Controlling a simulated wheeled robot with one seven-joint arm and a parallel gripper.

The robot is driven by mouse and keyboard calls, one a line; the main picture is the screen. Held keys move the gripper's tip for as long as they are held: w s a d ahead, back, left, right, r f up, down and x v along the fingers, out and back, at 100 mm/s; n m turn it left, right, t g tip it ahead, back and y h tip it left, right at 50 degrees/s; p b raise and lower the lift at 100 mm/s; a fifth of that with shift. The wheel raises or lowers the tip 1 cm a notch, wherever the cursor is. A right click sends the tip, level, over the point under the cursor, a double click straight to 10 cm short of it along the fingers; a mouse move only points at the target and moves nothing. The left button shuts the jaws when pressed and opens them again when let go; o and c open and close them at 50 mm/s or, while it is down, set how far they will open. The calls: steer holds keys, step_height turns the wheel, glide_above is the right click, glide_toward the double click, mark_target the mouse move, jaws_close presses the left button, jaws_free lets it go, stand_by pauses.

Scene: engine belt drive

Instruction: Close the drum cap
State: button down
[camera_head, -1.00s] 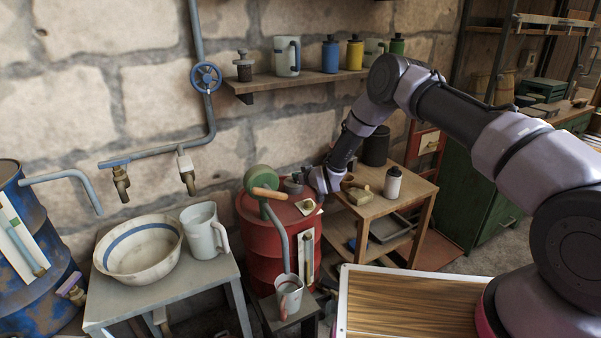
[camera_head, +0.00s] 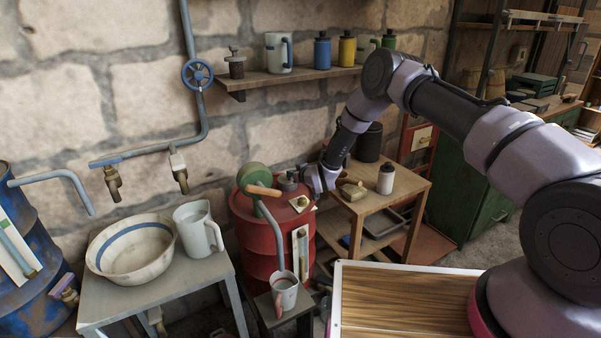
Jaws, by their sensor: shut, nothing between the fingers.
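The red drum (camera_head: 262,238) stands against the stone wall, left of the wooden side table. On its top are a green wheel with a wooden handle (camera_head: 258,182), a dark grey round piece (camera_head: 287,183) and a small brass-coloured cap on a pale plate (camera_head: 303,201). I cannot tell which of these pieces is the drum cap, or whether it is seated. My gripper (camera_head: 310,186) is shut and empty at the drum top's right edge, close to the grey piece and the brass-coloured cap. Contact cannot be made out. The gripper partly hides the drum's right rim.
A wooden side table (camera_head: 375,195) with a bottle (camera_head: 386,179) stands right of the drum. A mug (camera_head: 284,291) stands on a low stool in front. A grey table at left bears a bowl (camera_head: 131,249) and a jug (camera_head: 197,230). A shelf (camera_head: 290,76) hangs above.

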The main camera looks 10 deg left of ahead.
steer(key=v, duration=1)
steer(key=w+d+r+m+h, duration=0.1)
steer(key=w+d+r, duration=0.1)
steer(key=d+r, duration=0.5)
steer(key=w+d+r+m+h, duration=0.1)
steer(key=d+r+h, duration=0.15)
steer(key=r, duration=0.95)
steer(key=s+d+r+m+g+h, duration=0.15)
steer(key=s+d+r, duration=0.25)
steer(key=d+r, duration=0.4)
steer(key=s+d+r+m, duration=0.2)
steer(key=s+d+r, duration=0.2)
steer(key=d+r, duration=0.45)
steer(key=s+d+r+m, duration=0.2)
steer(key=s+d+r, duration=0.1)
steer(key=s, duration=0.7)
steer(key=s+d+r+m+g, duration=0.1)
steer(key=s+d+r+m, duration=0.1)
steer(key=s, duration=0.8)
steer(key=s+d+r+m+g+h, duration=0.1)
steer(key=s+d+r, duration=0.3)
steer(key=s, duration=0.6)
steer(key=shift+r+m, duration=0.2)
steer(key=shift+m, duration=0.45)
steer(key=shift+d, duration=0.1)
